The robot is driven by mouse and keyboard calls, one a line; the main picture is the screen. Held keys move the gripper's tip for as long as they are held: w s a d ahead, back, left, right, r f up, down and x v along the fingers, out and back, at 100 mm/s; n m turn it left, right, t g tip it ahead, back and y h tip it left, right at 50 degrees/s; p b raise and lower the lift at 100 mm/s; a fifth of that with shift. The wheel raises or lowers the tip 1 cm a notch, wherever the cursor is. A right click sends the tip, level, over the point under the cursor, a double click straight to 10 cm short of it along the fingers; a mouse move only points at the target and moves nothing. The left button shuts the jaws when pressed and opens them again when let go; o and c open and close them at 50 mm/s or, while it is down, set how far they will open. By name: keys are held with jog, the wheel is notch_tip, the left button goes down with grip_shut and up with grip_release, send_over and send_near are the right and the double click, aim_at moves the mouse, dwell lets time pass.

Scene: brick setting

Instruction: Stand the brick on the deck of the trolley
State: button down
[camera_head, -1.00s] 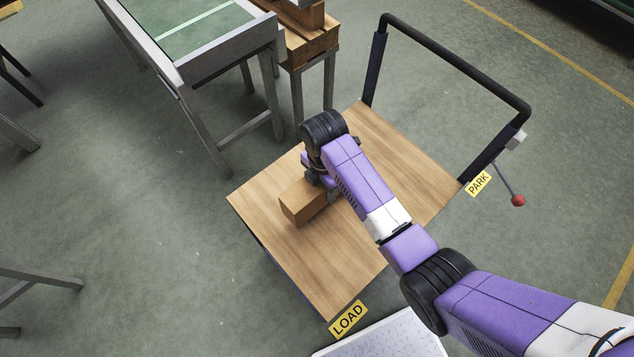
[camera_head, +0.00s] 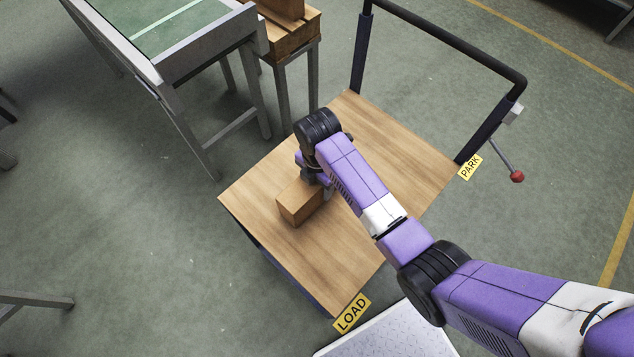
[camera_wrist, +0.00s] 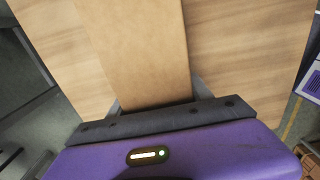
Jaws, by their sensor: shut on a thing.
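The tan brick (camera_head: 300,203) is over the wooden deck (camera_head: 350,255) of the trolley in the head view, left of the deck's middle. My gripper (camera_head: 322,185) is shut on the brick, and my wrist hides the brick's far end. In the wrist view the brick (camera_wrist: 138,50) reaches up from between the jaws (camera_wrist: 155,105), with bare deck (camera_wrist: 235,50) on both sides. I cannot tell whether the brick's underside touches the deck or is slightly above it.
The trolley's dark handle (camera_head: 445,45) rises at the far right, with a red-knobbed lever (camera_head: 517,177) beside it. A green-topped conveyor (camera_head: 165,30) and a stand with wooden blocks (camera_head: 290,40) are at the back left. Deck is bare around the brick.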

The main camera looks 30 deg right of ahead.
jog(key=shift+c, duration=2.2)
grip_release()
notch_tip(320, 180, up, 12)
jog(key=shift+r, duration=0.15)
